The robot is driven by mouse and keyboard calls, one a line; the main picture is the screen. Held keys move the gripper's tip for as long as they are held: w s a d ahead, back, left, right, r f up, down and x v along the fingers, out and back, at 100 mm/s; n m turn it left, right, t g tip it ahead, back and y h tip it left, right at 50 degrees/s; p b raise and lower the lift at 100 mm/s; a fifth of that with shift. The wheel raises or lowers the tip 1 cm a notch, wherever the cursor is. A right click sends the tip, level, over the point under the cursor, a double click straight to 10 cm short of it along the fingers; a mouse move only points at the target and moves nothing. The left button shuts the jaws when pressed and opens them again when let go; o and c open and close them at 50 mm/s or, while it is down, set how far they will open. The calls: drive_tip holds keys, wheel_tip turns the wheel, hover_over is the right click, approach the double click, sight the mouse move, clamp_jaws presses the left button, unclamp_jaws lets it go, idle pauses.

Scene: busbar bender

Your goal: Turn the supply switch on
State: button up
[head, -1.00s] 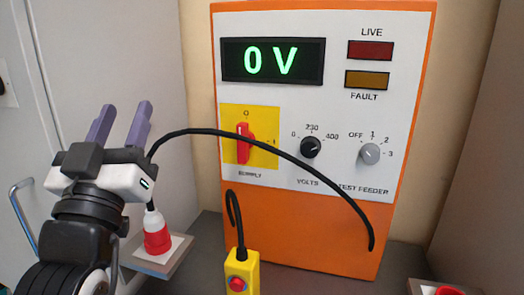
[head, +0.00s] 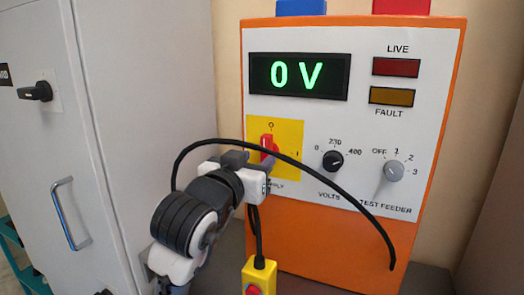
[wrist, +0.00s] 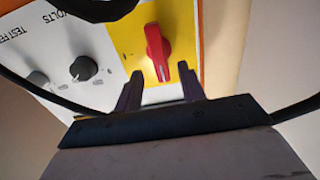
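The supply switch (head: 267,144) is a red rotary knob on a yellow plate (head: 290,136) at the left of the panel. Its handle stands upright, in line with the 0 mark; the 1 mark is to its right. My gripper (head: 256,160) is in front of the plate and covers its lower part and some of the SUPPLY label. In the wrist view the red knob (wrist: 157,52) lies ahead, between the lines of the two dark fingers.
The display (head: 298,76) reads 0 V. The LIVE lamp (head: 396,67) and FAULT lamp (head: 391,96) look unlit. A black cable (head: 325,177) arches across the panel front, past my gripper. A yellow pendant (head: 259,275) is below. A grey cabinet (head: 140,100) stands at left.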

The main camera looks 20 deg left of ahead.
sight(264, 153)
drive_tip(key=shift+w, duration=1.85)
clamp_jaws()
